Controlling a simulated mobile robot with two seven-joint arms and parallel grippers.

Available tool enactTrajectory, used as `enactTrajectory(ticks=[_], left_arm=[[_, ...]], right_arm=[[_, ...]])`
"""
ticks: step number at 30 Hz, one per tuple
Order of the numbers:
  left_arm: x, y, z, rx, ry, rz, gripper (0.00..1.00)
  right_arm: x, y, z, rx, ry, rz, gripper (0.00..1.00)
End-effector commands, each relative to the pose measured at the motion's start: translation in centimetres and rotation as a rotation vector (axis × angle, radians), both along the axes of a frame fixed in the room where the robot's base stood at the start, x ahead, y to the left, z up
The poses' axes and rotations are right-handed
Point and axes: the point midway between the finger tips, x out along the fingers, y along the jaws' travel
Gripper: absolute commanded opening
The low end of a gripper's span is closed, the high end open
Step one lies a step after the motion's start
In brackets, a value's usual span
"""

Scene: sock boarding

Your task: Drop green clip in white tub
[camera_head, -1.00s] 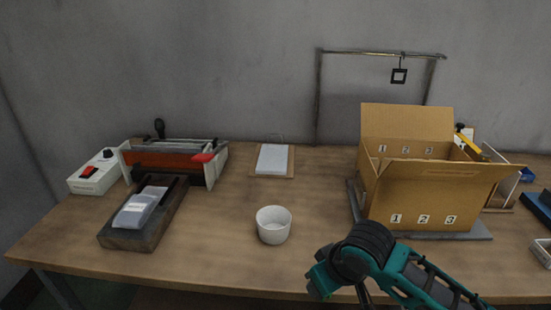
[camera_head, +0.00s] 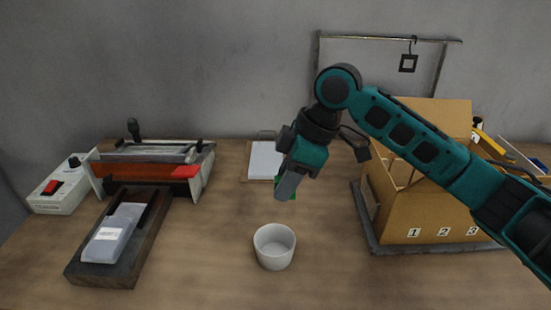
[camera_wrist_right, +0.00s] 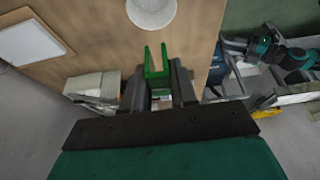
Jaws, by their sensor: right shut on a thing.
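The white tub (camera_head: 274,247) stands upright on the table, front centre; its inside looks empty. It also shows at the top of the right wrist view (camera_wrist_right: 151,10). My right gripper (camera_head: 287,190) points down, above and slightly behind the tub. It is shut on the green clip (camera_wrist_right: 156,62), whose two prongs stick out past the fingertips in the right wrist view. In the head view only small green bits of the clip show beside the fingers. The clip is apart from the tub. My left gripper is not in view.
A cardboard box (camera_head: 440,215) with numbered sides stands at the right, behind my right arm. A clipboard (camera_head: 264,160) lies behind the gripper. A sealer-like machine (camera_head: 150,165), a dark block with a packet (camera_head: 115,240) and a switch box (camera_head: 58,190) are at the left.

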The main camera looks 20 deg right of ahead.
Motion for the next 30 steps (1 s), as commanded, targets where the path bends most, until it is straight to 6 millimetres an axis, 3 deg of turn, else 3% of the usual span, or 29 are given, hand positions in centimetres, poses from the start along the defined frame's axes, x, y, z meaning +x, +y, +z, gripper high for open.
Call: enactTrajectory(ticks=[7,19,30], left_arm=[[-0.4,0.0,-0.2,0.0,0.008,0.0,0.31],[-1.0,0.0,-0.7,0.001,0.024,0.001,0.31],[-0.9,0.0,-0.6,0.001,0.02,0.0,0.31]], right_arm=[[-0.1,0.0,-0.9,-0.001,0.004,0.0,0.0],[-0.1,-0.1,-5.2,-0.001,0.003,-0.002,0.0],[0.0,-0.1,-6.1,-0.001,0.0,-0.001,0.0]])
